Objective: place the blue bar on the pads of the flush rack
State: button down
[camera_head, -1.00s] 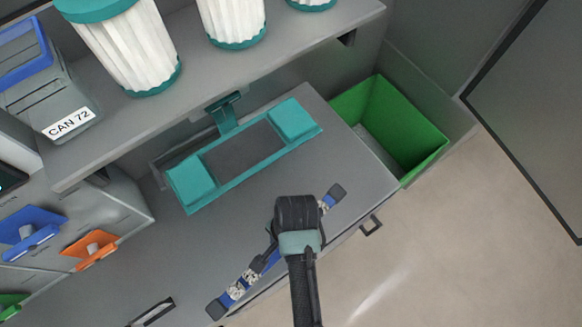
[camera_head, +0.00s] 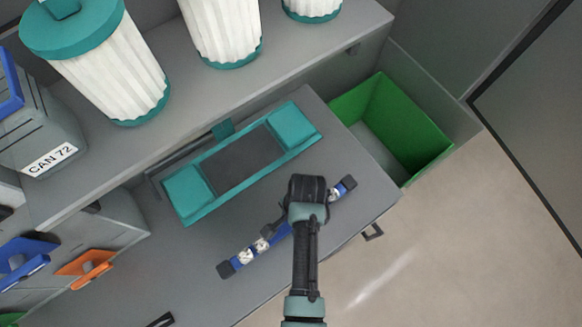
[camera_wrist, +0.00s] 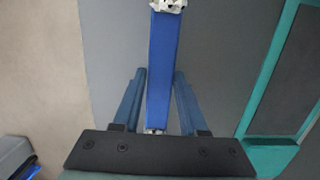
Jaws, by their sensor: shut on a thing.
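The blue bar (camera_head: 250,255) has dark end blocks and pale patterned fittings along it. In the head view it lies slantwise under my gripper, in front of the teal flush rack. In the wrist view the bar (camera_wrist: 163,70) runs between the two fingers of my gripper (camera_wrist: 158,95), which is shut on it. The head view hides the fingertips behind my wrist (camera_head: 307,195). The flush rack (camera_head: 205,212) has a raised teal pad at its left end (camera_head: 190,190) and another at its right end (camera_head: 292,125), with a dark recess between. Both pads are bare.
A green bin (camera_head: 425,145) stands at the right of the counter. A shelf (camera_head: 200,110) above the rack's back edge carries white ribbed canisters (camera_head: 105,75) and a grey box labelled CAN 72 (camera_head: 40,135). Blue and orange hooks (camera_head: 85,268) are at the left.

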jog(key=shift+w+f, duration=0.1)
jog(key=shift+f, duration=0.55)
jog(key=shift+f, duration=0.15)
jog(key=shift+c, duration=2.2)
grip_release()
